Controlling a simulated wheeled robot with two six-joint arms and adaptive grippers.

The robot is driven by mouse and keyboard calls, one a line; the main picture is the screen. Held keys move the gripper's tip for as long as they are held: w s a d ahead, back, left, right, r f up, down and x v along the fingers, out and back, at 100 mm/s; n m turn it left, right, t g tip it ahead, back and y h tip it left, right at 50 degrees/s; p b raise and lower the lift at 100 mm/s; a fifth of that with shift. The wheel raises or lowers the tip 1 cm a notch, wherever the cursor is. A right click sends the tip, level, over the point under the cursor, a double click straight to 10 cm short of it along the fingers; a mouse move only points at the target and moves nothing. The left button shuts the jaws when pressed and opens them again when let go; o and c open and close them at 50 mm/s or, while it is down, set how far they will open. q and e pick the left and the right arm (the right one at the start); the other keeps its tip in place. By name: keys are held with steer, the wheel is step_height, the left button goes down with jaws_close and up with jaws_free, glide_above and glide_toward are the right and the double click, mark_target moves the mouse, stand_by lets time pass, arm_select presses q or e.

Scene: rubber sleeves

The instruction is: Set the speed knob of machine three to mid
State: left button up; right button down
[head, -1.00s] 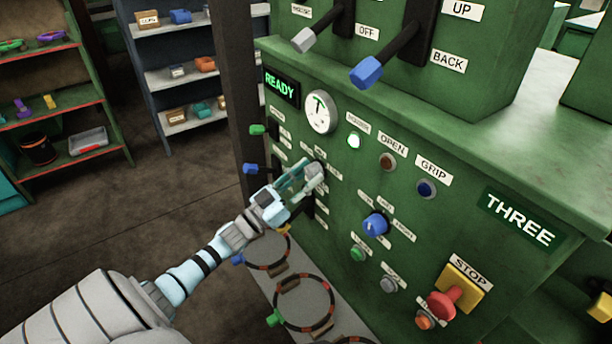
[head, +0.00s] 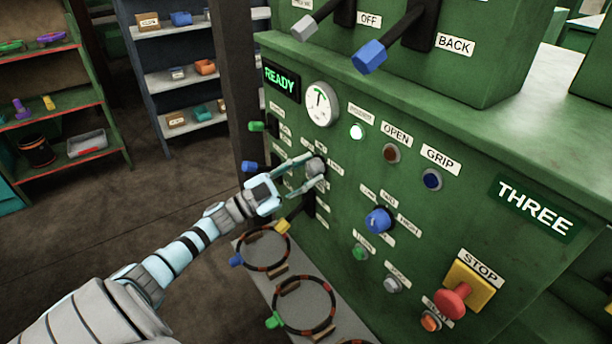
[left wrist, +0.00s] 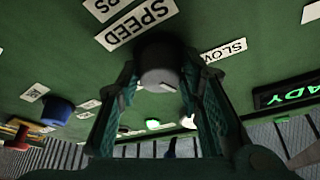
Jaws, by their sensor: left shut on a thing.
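The speed knob (head: 316,167) is a grey round knob on the green front of machine three (head: 400,130), below the white gauge. In the left wrist view the dark grey knob (left wrist: 160,62) sits between my fingers, beside a SPEED label (left wrist: 139,20) and a SLOW label (left wrist: 224,50). My left gripper (head: 311,174) is shut on the knob, one finger on each side. A small pale mark shows near the knob's lower edge in the wrist view. I cannot tell which setting it points to. My right gripper is not in view.
A blue knob (head: 378,220) and a red stop button (head: 453,299) are to the right. Levers (head: 370,56) stick out above. A green READY display (head: 281,82) is lit. Ringed sleeves (head: 304,305) lie on a grey ledge below. Shelves stand at the left.

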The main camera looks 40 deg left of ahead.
arm_select(q)
steer(key=shift+a+m+g+h+b, duration=0.1)
steer(key=shift+m+g+h+b, duration=0.45)
steer(key=shift+m, duration=1.65)
steer(key=shift+g, duration=0.35)
steer(key=o, duration=1.1)
steer(key=v, duration=1.2)
